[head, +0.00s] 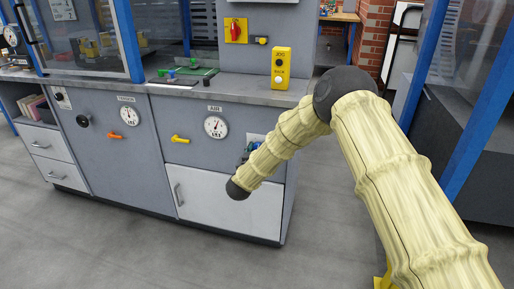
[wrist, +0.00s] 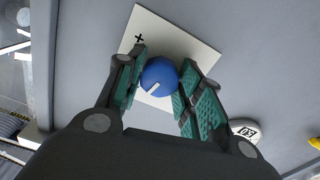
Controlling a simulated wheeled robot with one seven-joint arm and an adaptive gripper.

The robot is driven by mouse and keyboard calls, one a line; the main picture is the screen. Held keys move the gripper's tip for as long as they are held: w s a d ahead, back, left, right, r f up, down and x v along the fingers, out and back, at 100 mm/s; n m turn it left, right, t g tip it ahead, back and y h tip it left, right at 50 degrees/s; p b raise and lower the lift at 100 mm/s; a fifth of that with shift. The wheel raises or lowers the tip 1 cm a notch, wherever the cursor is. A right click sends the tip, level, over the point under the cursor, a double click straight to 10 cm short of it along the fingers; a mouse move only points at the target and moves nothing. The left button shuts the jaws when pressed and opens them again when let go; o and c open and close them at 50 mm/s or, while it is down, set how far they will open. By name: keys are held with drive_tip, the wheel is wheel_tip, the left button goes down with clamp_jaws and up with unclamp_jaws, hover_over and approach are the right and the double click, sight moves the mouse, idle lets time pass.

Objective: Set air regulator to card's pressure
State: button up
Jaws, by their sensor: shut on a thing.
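The air regulator's blue knob (wrist: 160,74) has a white pointer mark and sits on a white plate (wrist: 185,37) with a plus sign. My gripper (wrist: 156,88) is shut on the knob, one green-padded finger on each side. In the head view my gripper (head: 249,148) is at the cabinet front, mostly hidden by my own arm. The air gauge (head: 215,127) is a white dial under an AIR label (head: 215,108), left of the knob. Its needle is too small to read surely. A card (head: 63,10) hangs behind the glass at upper left; its text is unreadable.
A yellow valve handle (head: 181,139) is left of the air gauge. A second gauge (head: 129,116) with an orange handle (head: 115,136) is further left. A yellow button box (head: 281,67) stands on the counter. A blue post (head: 478,105) rises at the right. The floor in front is clear.

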drive_tip(key=shift+n+p, duration=1.4)
drive_tip(key=shift+n, duration=0.6)
drive_tip(key=o, duration=1)
drive_tip(key=shift+o, duration=0.2)
drive_tip(key=v, duration=1.2)
drive_tip(key=shift+d, duration=0.1)
